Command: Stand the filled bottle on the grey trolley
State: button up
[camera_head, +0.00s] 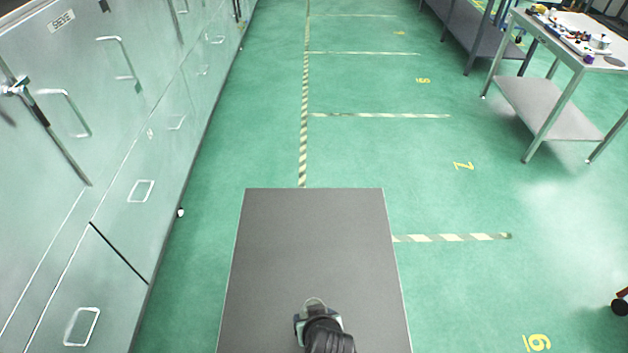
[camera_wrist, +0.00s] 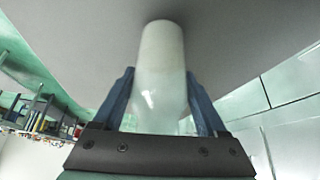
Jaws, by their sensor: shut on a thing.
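The grey trolley (camera_head: 312,245) has a flat, bare top in the lower middle of the head view. My gripper (camera_head: 318,315) is over the near part of this top. In the wrist view my gripper (camera_wrist: 160,100) has its two blue fingers on either side of a pale, translucent bottle (camera_wrist: 160,75) and is shut on it. The bottle's end is against the grey trolley surface (camera_wrist: 245,35) in that picture; I cannot tell if it touches. In the head view my gripper and arm hide most of the bottle.
Grey metal cabinets (camera_head: 130,130) with handles run along the left. A steel table (camera_head: 545,105) with small items stands at the upper right. The green floor (camera_head: 480,200) with striped lines is open between. The trolley top ahead of my gripper is clear.

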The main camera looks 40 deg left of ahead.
jog(key=o, duration=1.5)
jog(key=shift+f, duration=0.15)
jog(key=v, duration=1.2)
